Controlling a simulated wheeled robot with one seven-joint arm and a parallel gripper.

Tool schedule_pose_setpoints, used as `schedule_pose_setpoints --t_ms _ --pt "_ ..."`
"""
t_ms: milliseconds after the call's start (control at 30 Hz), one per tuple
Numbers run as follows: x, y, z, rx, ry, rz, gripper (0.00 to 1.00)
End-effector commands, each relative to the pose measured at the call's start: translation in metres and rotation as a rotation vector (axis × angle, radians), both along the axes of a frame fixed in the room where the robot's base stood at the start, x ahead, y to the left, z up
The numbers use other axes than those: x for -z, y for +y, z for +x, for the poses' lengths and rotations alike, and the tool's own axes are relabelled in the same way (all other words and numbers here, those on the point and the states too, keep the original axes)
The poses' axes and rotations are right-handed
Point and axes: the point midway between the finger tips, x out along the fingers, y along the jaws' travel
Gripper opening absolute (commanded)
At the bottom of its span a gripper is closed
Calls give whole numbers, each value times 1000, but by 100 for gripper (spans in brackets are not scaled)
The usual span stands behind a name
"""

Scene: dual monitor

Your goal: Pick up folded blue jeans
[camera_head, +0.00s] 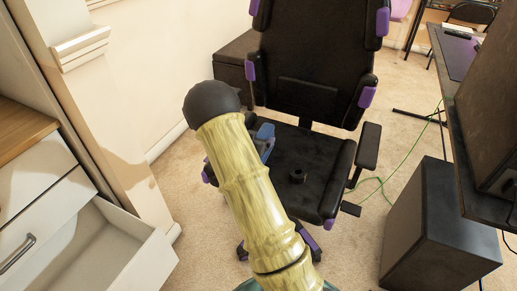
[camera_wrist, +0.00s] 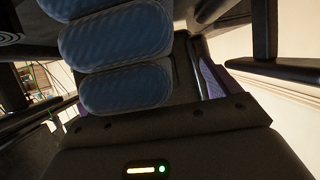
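The folded blue jeans (camera_wrist: 115,45) show in the wrist view at the upper left as stacked, rounded blue layers with a fine diagonal weave. In the head view a small blue patch (camera_head: 266,132), which looks like part of them, shows beside my arm over the office chair's seat. My arm covers much of that spot. My gripper's dark body with a small lit indicator (camera_wrist: 155,170) fills the bottom of the wrist view. Its fingertips do not show clearly, so I cannot tell whether it is open or touching the jeans. In the head view my gripper is hidden behind my arm.
The black office chair (camera_head: 315,80) with purple trim stands ahead. An open white drawer (camera_head: 90,255) juts out at left. A dark box-like unit (camera_head: 440,225) and a desk (camera_head: 452,60) stand at right.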

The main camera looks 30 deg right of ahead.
Motion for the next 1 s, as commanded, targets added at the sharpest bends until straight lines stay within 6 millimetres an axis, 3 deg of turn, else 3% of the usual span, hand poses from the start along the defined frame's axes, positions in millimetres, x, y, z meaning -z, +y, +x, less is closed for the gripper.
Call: schedule_pose_setpoints --t_ms 67,400,733,1000 --pt "0 0 0 0 0 0 73" --pt "0 0 0 0 0 0 7" --pt "-8 0 0 1 -4 -2 7" --pt "-53 0 1 1 -6 -1 7"
